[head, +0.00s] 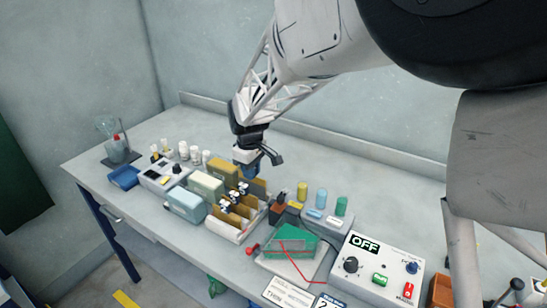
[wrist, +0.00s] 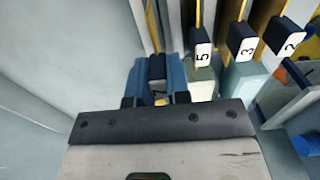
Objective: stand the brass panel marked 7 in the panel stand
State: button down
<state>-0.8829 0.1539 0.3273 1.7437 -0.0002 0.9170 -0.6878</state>
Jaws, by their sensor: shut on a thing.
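My gripper (head: 258,158) is over the rack of brass panels in the head view. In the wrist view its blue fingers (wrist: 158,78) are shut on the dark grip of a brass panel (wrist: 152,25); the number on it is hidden. To its right, panels with dark grips and white tags stand in a row: one marked 5 (wrist: 202,52), one marked 3 (wrist: 243,45), and one whose tag (wrist: 291,42) looks like 2 or 7. In the head view the brass panels (head: 240,208) stand upright in a pale rack (head: 225,231). I cannot tell which fixture is the panel stand.
Pale blocks (head: 187,203) stand left of the rack. A green piece on a white tray (head: 278,268) and a control box reading OFF (head: 376,270) are to its right.

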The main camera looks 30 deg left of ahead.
jog(key=shift+f, duration=1.4)
jog(key=shift+f, duration=0.2)
jog(key=c, duration=1)
grip_release()
jog(key=shift+r, duration=0.1)
jog(key=shift+r, duration=3.8)
